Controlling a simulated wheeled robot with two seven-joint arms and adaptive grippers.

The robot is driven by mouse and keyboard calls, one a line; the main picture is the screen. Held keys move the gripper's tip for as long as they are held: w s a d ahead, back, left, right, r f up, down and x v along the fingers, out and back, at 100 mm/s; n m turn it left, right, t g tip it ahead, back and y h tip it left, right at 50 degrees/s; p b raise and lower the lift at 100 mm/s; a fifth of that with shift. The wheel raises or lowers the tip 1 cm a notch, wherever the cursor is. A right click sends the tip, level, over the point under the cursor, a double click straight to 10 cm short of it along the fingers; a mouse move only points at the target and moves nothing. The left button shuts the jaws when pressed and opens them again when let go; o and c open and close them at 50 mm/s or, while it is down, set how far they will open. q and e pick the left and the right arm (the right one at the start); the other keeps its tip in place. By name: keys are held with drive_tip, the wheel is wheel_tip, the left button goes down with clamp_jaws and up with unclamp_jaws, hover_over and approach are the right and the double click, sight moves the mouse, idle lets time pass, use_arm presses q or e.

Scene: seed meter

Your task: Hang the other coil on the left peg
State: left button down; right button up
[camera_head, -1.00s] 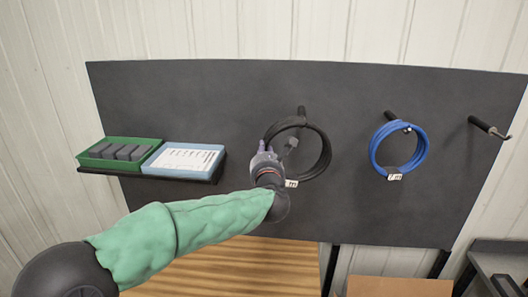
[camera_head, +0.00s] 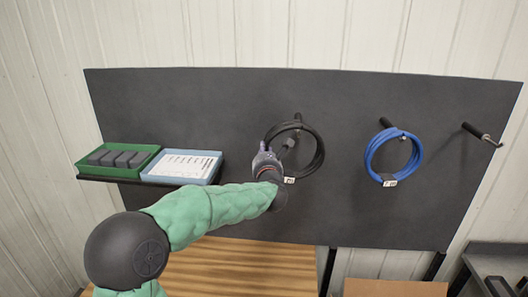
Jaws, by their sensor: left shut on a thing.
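A black coil (camera_head: 321,157) is at the left peg (camera_head: 298,117) on the dark panel, with a small white tag at its lower edge. My left gripper (camera_head: 266,155) is at the coil's left side and is shut on it; the fingertips are partly hidden by my wrist. The coil's top lies at the peg; I cannot tell whether the peg bears its weight. A blue coil (camera_head: 419,153) with a white tag hangs on the middle peg (camera_head: 385,122). My right gripper is not in view.
A bare peg (camera_head: 477,132) sticks out at the panel's right. A shelf at the left holds a green tray (camera_head: 92,167) with dark blocks and a blue tray (camera_head: 205,178) with a white sheet. A wooden surface (camera_head: 240,265) lies below. The panel (camera_head: 230,100) is clear above the trays.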

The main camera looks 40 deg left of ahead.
use_arm(q)
drive_tip(key=shift+w+d+r+p+x, duration=0.1)
drive_tip(key=shift+d+p+x, duration=0.05)
drive_tip(key=shift+p+x, duration=0.75)
drive_tip(key=shift+w+d+r+p+x, duration=0.15)
drive_tip(key=shift+p+x, duration=0.45)
drive_tip(key=shift+x, duration=0.55)
drive_tip(key=shift+w+a+f, duration=0.15)
drive_tip(key=shift+a, duration=0.05)
drive_tip(key=shift+w+a+f+b, duration=0.15)
drive_tip(key=shift+w+f+b, duration=0.15)
drive_tip(key=shift+f+b, duration=0.65)
drive_tip(key=shift+w+a+f+b, duration=0.25)
drive_tip(key=shift+f+b, duration=0.2)
drive_tip(key=shift+b, duration=0.9)
drive_tip(key=c, duration=1.1)
unclamp_jaws()
drive_tip(key=shift+o, duration=0.4)
drive_tip(key=shift+d, duration=0.1)
drive_tip(key=shift+f, duration=0.15)
